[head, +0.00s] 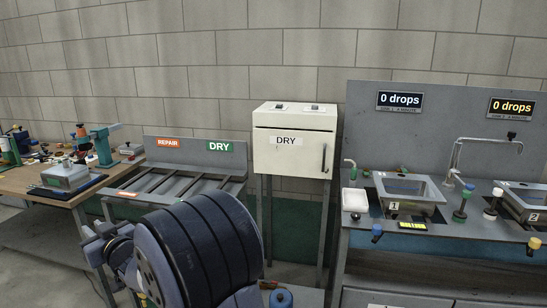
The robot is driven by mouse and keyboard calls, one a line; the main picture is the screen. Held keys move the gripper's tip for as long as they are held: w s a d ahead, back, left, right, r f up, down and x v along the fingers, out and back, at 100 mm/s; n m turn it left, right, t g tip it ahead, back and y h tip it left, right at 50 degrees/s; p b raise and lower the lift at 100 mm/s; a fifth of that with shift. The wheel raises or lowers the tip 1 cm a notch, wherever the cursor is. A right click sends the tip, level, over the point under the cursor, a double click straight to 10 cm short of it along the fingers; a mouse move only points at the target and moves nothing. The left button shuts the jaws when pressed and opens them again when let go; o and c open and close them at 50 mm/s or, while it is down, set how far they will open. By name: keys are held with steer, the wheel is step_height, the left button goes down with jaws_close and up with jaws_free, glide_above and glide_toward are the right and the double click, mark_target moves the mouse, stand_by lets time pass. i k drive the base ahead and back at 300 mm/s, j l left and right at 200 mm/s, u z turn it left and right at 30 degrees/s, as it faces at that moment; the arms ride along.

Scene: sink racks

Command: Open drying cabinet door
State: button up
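The drying cabinet (292,150) is a white box marked DRY, standing on thin grey legs against the block wall in the middle of the head view. Its front door (290,162) looks shut. A dark vertical handle (324,158) is on the door's right side. My arm fills the lower left of the view, with its dark, banded part below and left of the cabinet. Pale parts of my arm show at its left, and no gripper fingers can be made out there. Nothing of my arm touches the cabinet.
A grey rack (195,145) with REPAIR and DRY labels stands left of the cabinet. A sink bench (390,240) with numbered basins and taps stands close on the right. A cluttered wooden workbench (35,180) is far left. A blue container (281,299) is on the floor below the cabinet.

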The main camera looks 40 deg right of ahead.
mark_target(276, 152)
steer(key=l+z, duration=0.25)
steer(key=l, duration=0.15)
steer(key=i+l+z, duration=0.2)
steer(key=l, duration=0.2)
steer(key=l+z, duration=0.25)
steer(key=l, duration=0.2)
steer(key=i+l+z, duration=0.2)
steer(key=l, duration=0.15)
steer(key=i+l+z, duration=0.1)
steer(key=l+z, duration=0.15)
steer(key=i+l, duration=0.3)
steer(key=i, duration=0.15)
